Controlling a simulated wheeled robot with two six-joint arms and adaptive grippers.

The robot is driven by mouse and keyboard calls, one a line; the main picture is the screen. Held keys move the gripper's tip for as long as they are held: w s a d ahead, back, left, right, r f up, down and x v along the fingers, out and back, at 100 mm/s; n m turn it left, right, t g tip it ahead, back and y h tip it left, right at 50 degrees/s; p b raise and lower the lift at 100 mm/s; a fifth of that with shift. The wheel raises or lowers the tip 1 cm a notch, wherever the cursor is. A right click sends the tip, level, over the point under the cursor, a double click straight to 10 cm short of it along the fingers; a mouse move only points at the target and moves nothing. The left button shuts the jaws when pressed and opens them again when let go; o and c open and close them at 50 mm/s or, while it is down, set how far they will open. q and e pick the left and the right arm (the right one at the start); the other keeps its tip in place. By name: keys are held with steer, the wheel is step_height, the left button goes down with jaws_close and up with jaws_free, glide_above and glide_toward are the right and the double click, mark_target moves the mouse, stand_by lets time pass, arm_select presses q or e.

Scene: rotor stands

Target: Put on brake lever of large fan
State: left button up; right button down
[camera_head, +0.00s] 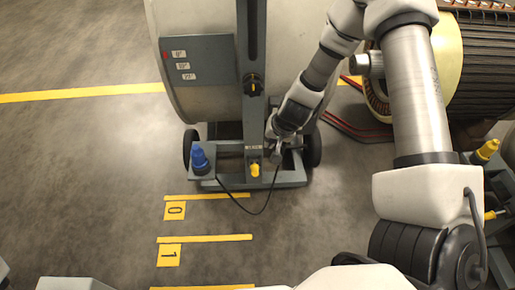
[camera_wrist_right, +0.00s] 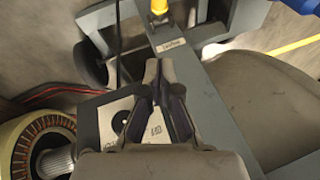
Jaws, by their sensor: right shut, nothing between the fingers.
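The large fan (camera_head: 205,105) is a big pale drum on a grey wheeled stand (camera_head: 280,181). A short yellow lever (camera_head: 255,169) stands on the front of the stand's base, below a small label; I take it as the brake lever. It also shows at the top edge of the right wrist view (camera_wrist_right: 159,6), partly cut off. My right gripper (camera_head: 275,152) is low over the right part of the base, just right of the yellow lever and apart from it. Its fingers (camera_wrist_right: 165,72) are shut and empty. My left gripper is out of view.
A blue plug (camera_head: 199,158) sits on the base's left corner, with a black cable (camera_head: 245,211) looping to the floor. A wheel (camera_head: 313,147) is beside my gripper. A copper-wound rotor (camera_head: 480,65) stands right. Floor in front, with yellow-marked signs (camera_head: 175,210), is clear.

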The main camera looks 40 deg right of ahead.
steer(key=b, duration=0.8)
glide_above(256, 166)
steer(key=d, duration=0.2)
step_height(256, 166, down, 10)
steer(key=f+b, duration=0.1)
steer(key=s+a+f+b, duration=0.1)
steer(key=b, duration=0.1)
steer(key=shift+a+f, duration=0.1)
steer(key=shift+s+a+f+b, duration=0.25)
steer(key=shift+a+b, duration=0.1)
steer(key=shift+b, duration=0.2)
steer(key=shift+r, duration=0.1)
